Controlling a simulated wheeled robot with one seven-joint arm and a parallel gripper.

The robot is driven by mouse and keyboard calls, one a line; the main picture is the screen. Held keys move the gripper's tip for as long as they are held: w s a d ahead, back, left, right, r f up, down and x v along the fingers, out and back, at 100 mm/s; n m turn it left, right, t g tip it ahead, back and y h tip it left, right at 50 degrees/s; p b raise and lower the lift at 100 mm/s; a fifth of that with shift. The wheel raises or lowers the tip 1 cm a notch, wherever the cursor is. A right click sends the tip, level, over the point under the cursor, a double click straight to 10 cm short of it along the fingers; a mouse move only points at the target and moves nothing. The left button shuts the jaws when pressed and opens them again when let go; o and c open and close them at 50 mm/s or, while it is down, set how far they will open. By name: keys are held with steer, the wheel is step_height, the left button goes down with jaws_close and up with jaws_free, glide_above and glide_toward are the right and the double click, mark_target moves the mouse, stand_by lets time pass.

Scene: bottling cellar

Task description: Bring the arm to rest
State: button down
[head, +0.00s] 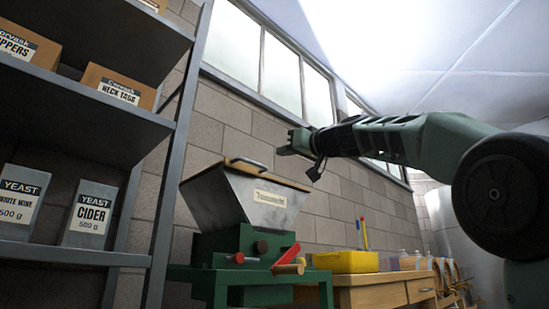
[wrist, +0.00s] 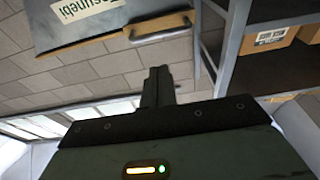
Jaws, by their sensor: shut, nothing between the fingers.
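My gripper (head: 284,146) is at the end of my green arm, which reaches in from the right in the head view. It is held in the air above and to the right of a metal hopper, apart from it. In the wrist view my gripper (wrist: 158,72) shows its two fingers together, with nothing between them. The hopper's wooden rim and handle lie beyond the fingertips there.
The hopper (head: 232,205) sits on a green mill with a red handle. A shelf unit (head: 70,255) with boxes and yeast packs stands at left. A yellow bin (head: 345,262) sits on a wooden bench (head: 385,292). A block wall with windows stands behind.

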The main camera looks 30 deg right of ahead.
steer(key=shift+s+f, duration=0.15)
steer(key=shift+s, duration=0.05)
steer(key=shift+w, duration=0.1)
steer(key=w+a+f+g+y+p, duration=0.1)
steer(key=w+a+f+g+p, duration=0.25)
steer(key=a+f, duration=0.4)
steer(key=w+a+f+g+y+p, duration=0.1)
steer(key=w+a+f+g+p, duration=0.2)
steer(key=a+f, duration=0.4)
steer(key=s+a+f+n+g+p, duration=0.1)
steer(key=s+a+f+g+p, duration=0.3)
steer(key=f, duration=0.3)
steer(key=s+a+f+g+p, duration=0.1)
steer(key=s+a+f+g, duration=0.15)
steer(key=a+f, duration=0.45)
steer(key=s+a+f+n+g+h+p, duration=0.1)
steer(key=s+a+f+g+p, duration=0.15)
steer(key=s+f, duration=0.4)
steer(key=s+a+f+n+g+h+p, duration=0.1)
steer(key=s+f+p, duration=0.2)
steer(key=s+f, duration=0.3)
steer(key=s+d+f+n+g+h+p, duration=0.1)
steer(key=s+d+f+g+p, duration=0.15)
steer(key=s, duration=0.55)
steer(key=s+d+f+n+g+h+p, duration=0.1)
steer(key=s+f+h, duration=0.1)
steer(key=s+f, duration=0.35)
steer(key=s+r+p, duration=0.3)
steer(key=r+p, duration=3.5)
steer(key=shift+d+r, duration=0.4)
